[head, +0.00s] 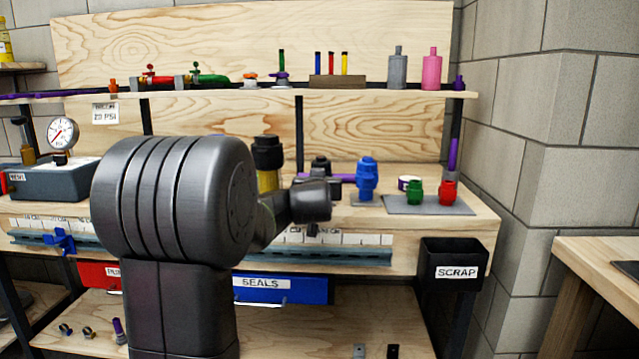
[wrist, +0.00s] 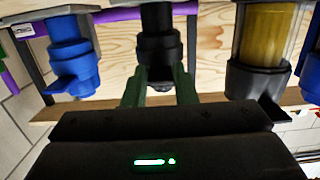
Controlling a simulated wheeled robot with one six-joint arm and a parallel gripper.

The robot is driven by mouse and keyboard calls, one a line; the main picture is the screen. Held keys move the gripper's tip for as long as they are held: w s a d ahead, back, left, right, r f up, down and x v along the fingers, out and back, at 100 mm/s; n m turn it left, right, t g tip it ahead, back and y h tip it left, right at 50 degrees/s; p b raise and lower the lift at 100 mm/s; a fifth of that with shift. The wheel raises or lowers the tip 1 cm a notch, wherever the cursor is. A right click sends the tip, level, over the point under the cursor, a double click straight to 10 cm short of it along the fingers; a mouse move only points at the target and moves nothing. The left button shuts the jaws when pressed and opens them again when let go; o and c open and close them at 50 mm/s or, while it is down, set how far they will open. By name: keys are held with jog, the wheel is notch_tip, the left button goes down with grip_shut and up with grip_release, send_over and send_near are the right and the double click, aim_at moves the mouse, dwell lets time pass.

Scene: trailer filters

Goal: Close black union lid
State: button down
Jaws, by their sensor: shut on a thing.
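The black union (wrist: 157,45) is in the middle of the wrist view, on a purple pipe. It also shows in the head view (head: 320,165), partly behind my arm. My gripper (wrist: 160,88) has its two greenish fingers on either side of the black union's near end, shut on its lid (wrist: 160,74). I cannot tell from these views how far the lid is turned. In the head view my arm hides the fingers and the grip.
A blue union (wrist: 70,55) stands beside it, also in the head view (head: 367,178). An amber filter with a black cap (wrist: 262,45) is close on the other side. Green (head: 415,193) and red (head: 447,192) fittings sit on a grey mat (head: 400,208). A scrap bin (head: 452,262) hangs at the right.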

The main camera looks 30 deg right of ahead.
jog(key=c, duration=1.2)
grip_release()
jog(key=shift+w+f, duration=0.1)
jog(key=shift+f, duration=0.8)
jog(key=shift+o, duration=0.2)
jog(key=shift+r, duration=0.35)
jog(key=shift+s+a+r, duration=0.2)
jog(key=shift+s, duration=0.2)
jog(key=p+v, duration=0.3)
jog(key=v, duration=1)
jog(key=shift+f, duration=0.1)
jog(key=b+x, duration=0.3)
jog(key=x, duration=1)
jog(key=shift+w+d, duration=0.2)
jog(key=shift+w, duration=0.15)
jog(key=shift+s, duration=0.1)
